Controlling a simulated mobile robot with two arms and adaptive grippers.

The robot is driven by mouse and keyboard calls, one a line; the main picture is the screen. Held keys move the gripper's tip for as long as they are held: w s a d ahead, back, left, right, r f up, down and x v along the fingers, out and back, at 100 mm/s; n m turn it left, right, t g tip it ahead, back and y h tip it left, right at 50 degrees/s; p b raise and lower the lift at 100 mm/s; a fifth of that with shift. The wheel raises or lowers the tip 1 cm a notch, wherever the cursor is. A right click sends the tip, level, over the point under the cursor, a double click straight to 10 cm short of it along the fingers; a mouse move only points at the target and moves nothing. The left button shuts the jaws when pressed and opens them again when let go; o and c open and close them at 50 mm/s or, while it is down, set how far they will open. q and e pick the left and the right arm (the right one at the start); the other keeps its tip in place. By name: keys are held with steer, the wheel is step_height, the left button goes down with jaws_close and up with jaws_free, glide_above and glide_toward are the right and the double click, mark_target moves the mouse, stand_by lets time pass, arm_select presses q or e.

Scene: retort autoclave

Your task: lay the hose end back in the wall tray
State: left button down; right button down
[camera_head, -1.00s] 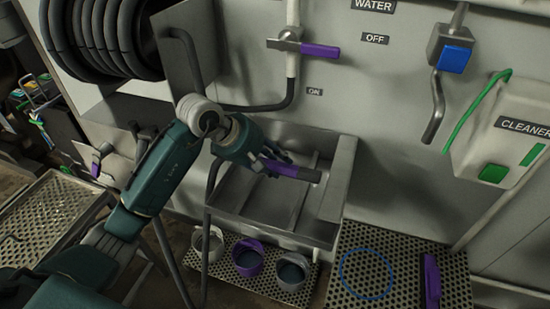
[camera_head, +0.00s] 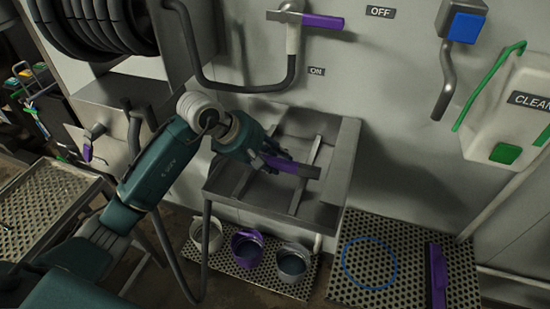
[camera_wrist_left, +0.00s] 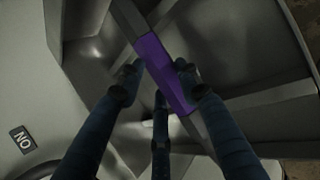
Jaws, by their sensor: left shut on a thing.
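My left gripper (camera_head: 272,156) is shut on the hose end (camera_head: 293,167), which has a purple grip and a dark grey tip pointing right. In the left wrist view, the fingers (camera_wrist_left: 158,85) close around the purple part of the hose end (camera_wrist_left: 162,72). The wall tray (camera_head: 258,208) is a grey metal box with dividers, fixed to the wall. The hose end is over the tray; I cannot tell whether it touches the dividers. The dark hose (camera_head: 206,235) hangs in a loop left of the tray. My right gripper is not in view.
A hose reel (camera_head: 95,30) is at upper left. A purple-handled water valve (camera_head: 310,20) is above the tray. Several buckets, including a purple one (camera_head: 247,248), stand below it. A perforated mat (camera_head: 400,235) with a blue ring lies right. A cleaner dispenser (camera_head: 505,110) hangs at right.

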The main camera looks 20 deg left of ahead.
arm_select(q)
steer(key=shift+f+b, duration=0.35)
steer(key=shift+b, duration=0.1)
stand_by(0.4)
